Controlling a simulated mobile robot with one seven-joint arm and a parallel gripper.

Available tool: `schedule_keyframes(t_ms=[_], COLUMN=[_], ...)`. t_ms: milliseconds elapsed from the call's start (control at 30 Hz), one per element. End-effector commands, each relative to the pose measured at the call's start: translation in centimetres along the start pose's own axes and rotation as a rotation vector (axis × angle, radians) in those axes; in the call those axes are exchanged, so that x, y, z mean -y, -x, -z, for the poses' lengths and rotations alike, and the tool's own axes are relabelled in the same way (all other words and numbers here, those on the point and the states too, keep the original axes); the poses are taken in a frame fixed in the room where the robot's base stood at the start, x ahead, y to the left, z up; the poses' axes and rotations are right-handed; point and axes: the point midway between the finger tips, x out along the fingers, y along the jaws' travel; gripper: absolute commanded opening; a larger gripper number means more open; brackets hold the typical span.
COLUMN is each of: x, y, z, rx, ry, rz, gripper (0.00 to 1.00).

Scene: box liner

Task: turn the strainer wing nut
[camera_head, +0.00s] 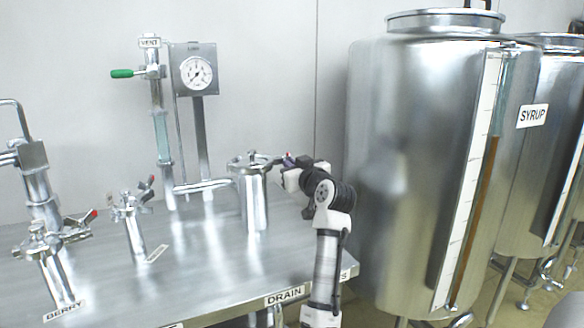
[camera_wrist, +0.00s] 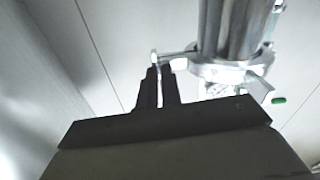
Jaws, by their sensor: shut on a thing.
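The strainer (camera_head: 253,195) is a shiny steel canister with a clamped lid near the back right of the steel table. In the wrist view its metal body (camera_wrist: 232,28) and clamp ring (camera_wrist: 222,72) fill the upper right. The wing nut (camera_wrist: 175,56) shows as a small metal piece sticking out from the side of the clamp toward my fingers. My gripper (camera_wrist: 158,72) is shut on it, with the two dark fingers close together around the metal. In the head view my gripper (camera_head: 284,160) is at the right side of the strainer lid; the nut itself is mostly hidden there.
A pressure gauge (camera_head: 196,73) and a green-handled vent valve (camera_head: 122,73) stand behind left. Red-handled valves (camera_head: 90,216) are on the table (camera_head: 190,265) at left. A large syrup tank (camera_head: 410,190) stands close to my arm at right.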

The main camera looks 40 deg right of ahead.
Motion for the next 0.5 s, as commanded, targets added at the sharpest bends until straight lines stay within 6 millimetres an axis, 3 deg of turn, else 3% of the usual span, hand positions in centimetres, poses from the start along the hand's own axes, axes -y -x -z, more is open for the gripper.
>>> schedule_keyframes(t_ms=[233,267,400,500], x=[-0.03,-0.02,-0.02,-0.01], y=[0.01,0.01,0.01,0.01], z=[0.00,0.00,0.00,0.01], rx=[0.000,0.000,0.000,0.000], ry=[-0.001,-0.001,-0.001,-0.001], rz=[-0.001,-0.001,0.000,0.000], gripper=[0.00,0.10,0.28,0.28])
